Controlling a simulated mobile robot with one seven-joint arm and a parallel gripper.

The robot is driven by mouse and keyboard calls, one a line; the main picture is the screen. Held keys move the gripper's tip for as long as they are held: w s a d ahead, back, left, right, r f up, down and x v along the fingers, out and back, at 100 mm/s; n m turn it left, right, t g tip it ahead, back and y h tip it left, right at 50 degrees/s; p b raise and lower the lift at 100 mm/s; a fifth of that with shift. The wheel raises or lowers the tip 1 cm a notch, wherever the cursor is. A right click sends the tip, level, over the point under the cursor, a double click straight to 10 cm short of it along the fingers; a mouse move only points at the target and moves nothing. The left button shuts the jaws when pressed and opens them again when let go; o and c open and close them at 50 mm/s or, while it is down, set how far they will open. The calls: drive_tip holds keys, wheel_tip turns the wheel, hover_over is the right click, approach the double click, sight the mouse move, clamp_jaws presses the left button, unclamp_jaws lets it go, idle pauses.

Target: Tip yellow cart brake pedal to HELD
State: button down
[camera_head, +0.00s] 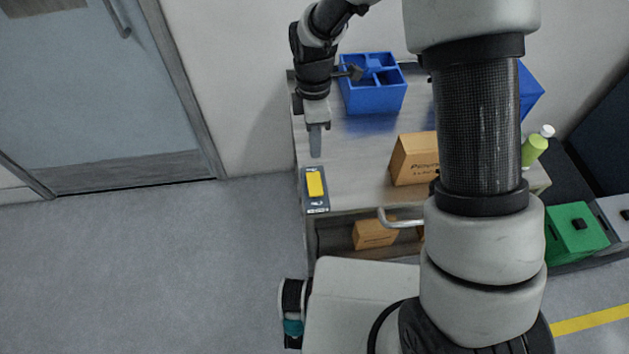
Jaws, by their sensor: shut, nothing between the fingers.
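The yellow brake pedal (316,183) sits on a dark base plate (318,208) at the near left corner of the cart top (360,155). Small light markings show on the plate at both ends of the pedal, too small to read. I cannot tell which way the pedal is tipped. My gripper (315,148) points down with its fingers shut and empty. It is just beyond the pedal in the picture, apart from it, over the cart's left edge.
A blue divided bin (373,97) stands behind my gripper. A cardboard box (412,160) stands right of the pedal, partly hidden by my arm. A curved handle (398,222) juts from the cart front. A green bottle (534,151) is at right. Floor at left is clear.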

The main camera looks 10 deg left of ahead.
sight(316, 192)
drive_tip(key=shift+f, duration=0.1)
drive_tip(key=f, duration=0.4)
drive_tip(key=s+f, duration=0.1)
drive_tip(key=f, duration=0.8)
drive_tip(key=shift+s+d+f, duration=0.2)
drive_tip(key=shift+s+f, duration=0.1)
drive_tip(key=shift+f, duration=0.05)
drive_tip(key=shift+s+f+b, duration=0.15)
drive_tip(key=shift+f+b, duration=0.25)
drive_tip(key=shift+b, duration=0.1)
drive_tip(key=shift+w+a+r, duration=0.1)
drive_tip(key=shift+w+r, duration=0.3)
drive_tip(key=shift+w, duration=0.25)
drive_tip(key=shift+r, duration=0.1)
